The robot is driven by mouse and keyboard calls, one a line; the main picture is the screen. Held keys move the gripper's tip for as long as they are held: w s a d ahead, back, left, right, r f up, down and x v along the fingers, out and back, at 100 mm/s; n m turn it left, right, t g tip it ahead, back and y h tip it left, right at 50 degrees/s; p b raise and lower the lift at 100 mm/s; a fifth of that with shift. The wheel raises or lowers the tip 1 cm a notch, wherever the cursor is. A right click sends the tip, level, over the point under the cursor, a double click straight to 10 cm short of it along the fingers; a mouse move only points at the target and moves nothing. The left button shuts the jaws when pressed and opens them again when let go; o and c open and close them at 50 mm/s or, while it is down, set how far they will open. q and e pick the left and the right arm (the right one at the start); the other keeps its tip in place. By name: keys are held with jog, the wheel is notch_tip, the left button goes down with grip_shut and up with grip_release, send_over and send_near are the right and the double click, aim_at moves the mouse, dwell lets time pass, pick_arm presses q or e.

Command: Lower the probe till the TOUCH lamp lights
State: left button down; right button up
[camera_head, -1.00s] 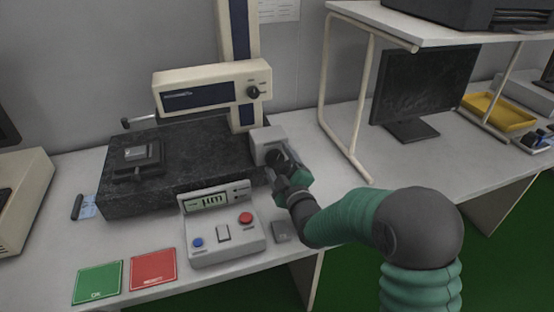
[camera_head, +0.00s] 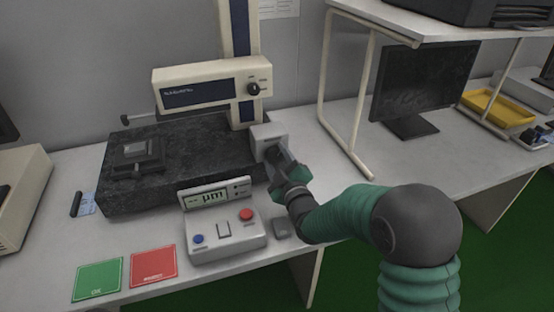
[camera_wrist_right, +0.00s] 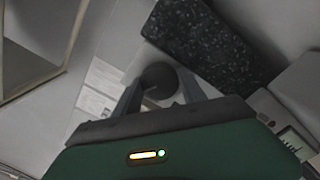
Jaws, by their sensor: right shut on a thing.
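The probe unit is a cream box (camera_head: 212,84) on a dark column above the black granite base (camera_head: 190,158). A thin stylus points left from it, with its tip (camera_head: 125,118) above a small dark block (camera_head: 138,152) on the granite. I cannot tell whether they touch. My right gripper (camera_head: 279,165) is shut on the dark round knob of the grey box (camera_head: 268,137) at the base's right end. The knob (camera_wrist_right: 158,78) sits between the fingers in the wrist view. The control box (camera_head: 225,235) display shows "µm"; I cannot make out a lit TOUCH lamp. My left gripper is out of view.
A green card (camera_head: 98,280) and a red card (camera_head: 153,267) lie at the front left. A monitor (camera_head: 423,85) stands under a white-framed shelf (camera_head: 365,100) at right. A yellow tray (camera_head: 497,107) lies further right.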

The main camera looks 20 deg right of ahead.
jog(key=m, duration=0.4)
jog(key=shift+a+f+b, duration=0.1)
jog(key=shift+f+b, duration=0.1)
jog(key=shift+b, duration=0.2)
jog(key=m, duration=0.4)
jog(key=shift+m, duration=0.4)
jog(key=m, duration=0.4)
jog(key=shift+m, duration=0.3)
jog(key=m, duration=0.4)
jog(key=shift+m, duration=0.3)
jog(key=o, duration=1.4)
jog(key=shift+c, duration=0.2)
jog(key=shift+r, duration=0.1)
